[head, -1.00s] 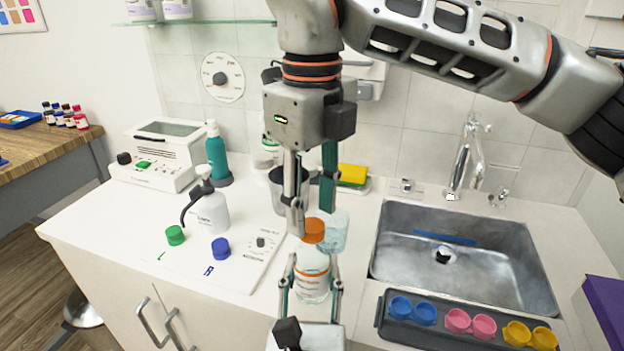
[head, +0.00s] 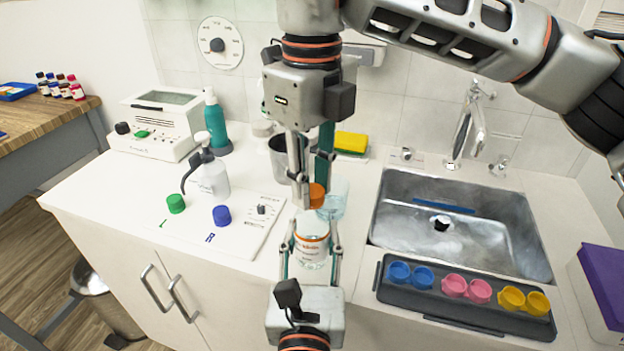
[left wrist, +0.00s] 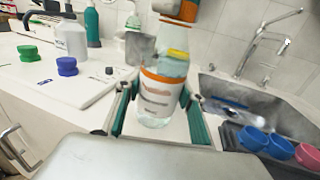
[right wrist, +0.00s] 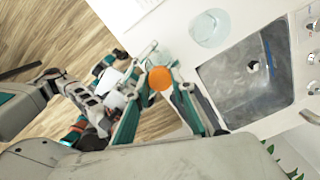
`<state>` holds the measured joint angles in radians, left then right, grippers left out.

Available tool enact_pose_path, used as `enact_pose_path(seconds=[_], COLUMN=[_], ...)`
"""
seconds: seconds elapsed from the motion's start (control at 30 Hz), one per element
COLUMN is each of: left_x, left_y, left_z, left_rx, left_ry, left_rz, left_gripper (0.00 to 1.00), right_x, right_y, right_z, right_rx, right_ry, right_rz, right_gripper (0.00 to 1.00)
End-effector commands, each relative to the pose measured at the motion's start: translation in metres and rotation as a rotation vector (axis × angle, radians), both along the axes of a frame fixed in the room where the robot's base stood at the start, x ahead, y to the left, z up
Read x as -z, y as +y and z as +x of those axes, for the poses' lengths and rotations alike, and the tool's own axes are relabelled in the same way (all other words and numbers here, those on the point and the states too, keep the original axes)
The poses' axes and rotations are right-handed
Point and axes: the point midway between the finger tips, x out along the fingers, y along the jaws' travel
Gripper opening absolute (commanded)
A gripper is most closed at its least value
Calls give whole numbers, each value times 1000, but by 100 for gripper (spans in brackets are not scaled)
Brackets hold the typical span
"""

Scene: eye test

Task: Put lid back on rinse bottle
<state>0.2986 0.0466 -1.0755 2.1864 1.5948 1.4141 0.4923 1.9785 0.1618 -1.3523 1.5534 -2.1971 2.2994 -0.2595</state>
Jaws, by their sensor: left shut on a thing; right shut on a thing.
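The rinse bottle (head: 312,248) is clear with an orange-banded white label. It stands upright in my left gripper (head: 311,247), which is shut around its body; the left wrist view also shows the bottle (left wrist: 160,92) between the fingers. My right gripper (head: 313,190) points down above it, shut on the orange lid (head: 317,195). The lid is above the bottle's neck and looks apart from it in the left wrist view (left wrist: 178,10). In the right wrist view the lid (right wrist: 160,78) sits between the fingertips and hides what is below it.
A clear beaker (head: 335,200) stands close behind the bottle. A white board (head: 240,240) with green (head: 175,203) and blue (head: 221,215) caps lies left. The sink (head: 400,240) and a dark tray (head: 385,290) of coloured cups are right. A yellow sponge (head: 350,142) lies behind.

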Motion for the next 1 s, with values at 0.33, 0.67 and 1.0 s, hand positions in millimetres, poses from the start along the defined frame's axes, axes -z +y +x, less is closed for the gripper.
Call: enact_pose_path(seconds=[0.33,0.67,1.0], left_x=[0,0,0], left_y=[0,0,0], left_z=[0,0,0], left_rx=[0,0,0], left_ry=[0,0,0], left_rz=[0,0,0], left_gripper=[0,0,0], right_x=[0,-23,-90], right_y=[0,0,0], right_z=[0,0,1], right_rx=[0,2,2], right_ry=[0,-4,-5], right_rz=[0,0,0], right_gripper=[43,43,43])
